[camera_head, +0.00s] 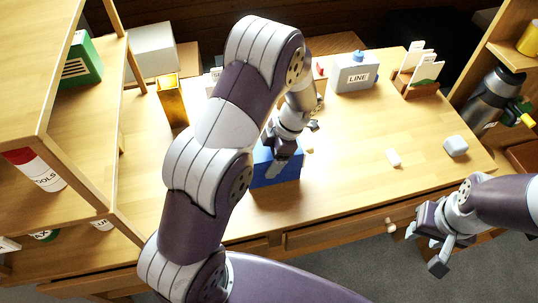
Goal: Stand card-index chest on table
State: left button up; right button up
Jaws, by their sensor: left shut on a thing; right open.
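A blue box (277,172), which I take for the card-index chest, is at the middle of the table (345,195), near its front edge. My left gripper (283,150) reaches down onto it from above and is shut on it. My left arm hides its left part. I cannot tell whether its underside touches the table top. My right gripper (434,246) is open and empty, in front of the table's front edge at the lower right.
A grey LINE box (354,77) and a brown card rack (419,88) stand at the back. A gold box (172,102) stands left near a wooden shelf (62,130). The front right is mostly clear.

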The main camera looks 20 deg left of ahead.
pick_arm(q)
jog(key=shift+f, duration=0.15)
jog(key=o, duration=1.1)
jog(key=shift+c, duration=0.2)
jog(key=shift+r, duration=0.3)
jog(key=v, duration=0.4)
jog(key=p+v, duration=0.8)
jog(key=p, duration=0.1)
jog(key=shift+s+a, duration=0.1)
jog(key=shift+s+r, duration=0.1)
jog(key=s+a+r+m+t+h, duration=0.1)
jog(key=s+r+m+t, duration=0.1)
jog(key=s+r+m, duration=0.2)
jog(key=s+r+m+t+h, duration=0.2)
jog(key=s+m, duration=0.8)
jog(key=m, duration=1.1)
jog(key=shift+a+r+m+h, duration=0.3)
jog(key=shift+a+r, duration=0.1)
jog(key=shift+r, duration=0.55)
